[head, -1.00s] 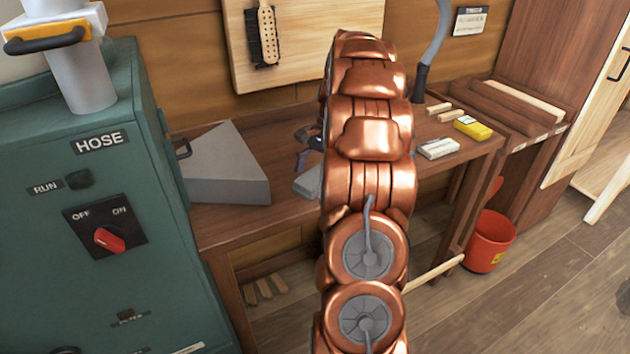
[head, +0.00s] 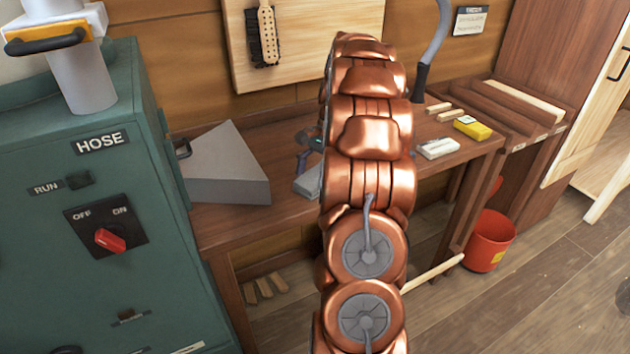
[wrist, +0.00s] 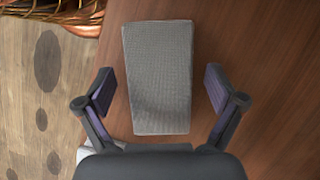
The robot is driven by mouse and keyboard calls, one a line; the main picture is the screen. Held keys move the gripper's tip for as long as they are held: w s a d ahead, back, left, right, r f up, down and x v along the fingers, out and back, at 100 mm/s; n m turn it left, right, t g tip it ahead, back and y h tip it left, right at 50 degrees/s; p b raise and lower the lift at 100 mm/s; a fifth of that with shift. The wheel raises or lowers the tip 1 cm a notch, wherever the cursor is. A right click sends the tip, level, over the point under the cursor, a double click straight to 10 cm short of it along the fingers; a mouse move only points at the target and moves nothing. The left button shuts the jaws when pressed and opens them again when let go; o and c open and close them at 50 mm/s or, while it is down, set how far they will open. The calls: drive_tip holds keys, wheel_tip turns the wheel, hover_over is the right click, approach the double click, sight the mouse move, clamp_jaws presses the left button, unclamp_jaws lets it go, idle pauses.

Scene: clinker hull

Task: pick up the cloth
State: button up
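A grey, woven-looking folded cloth (wrist: 158,60) lies flat on the brown wooden bench top in the wrist view. In the head view a grey piece that looks like the same cloth (head: 308,183) shows at the left of my copper arm, which hides the rest. My gripper (wrist: 159,82) is open and empty, with one finger on each side of the cloth and a gap to both edges. In the head view only a bit of my gripper (head: 304,150) shows beside the arm. Its height above the cloth is hard to tell.
The workbench (head: 240,222) also holds a grey wedge-shaped block (head: 228,170), a white box (head: 437,148) and a yellow box (head: 472,128). A green machine (head: 120,240) stands at the left. A red bucket (head: 488,242) stands on the floor at the right.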

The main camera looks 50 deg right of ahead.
sight(312, 178)
drive_tip(key=c, duration=1.1)
drive_tip(key=shift+c, duration=0.2)
drive_tip(key=shift+r, duration=0.1)
drive_tip(key=shift+r+b, duration=0.4)
drive_tip(key=shift+r, duration=1.45)
drive_tip(key=s+a+b, duration=0.1)
drive_tip(key=s+a, duration=0.1)
drive_tip(key=s, duration=0.5)
drive_tip(key=s+a+r+b, duration=0.1)
drive_tip(key=s+a, duration=0.2)
drive_tip(key=s, duration=0.5)
drive_tip(key=shift+a+r, duration=0.15)
drive_tip(key=shift+r, duration=0.15)
drive_tip(key=shift+s, duration=0.1)
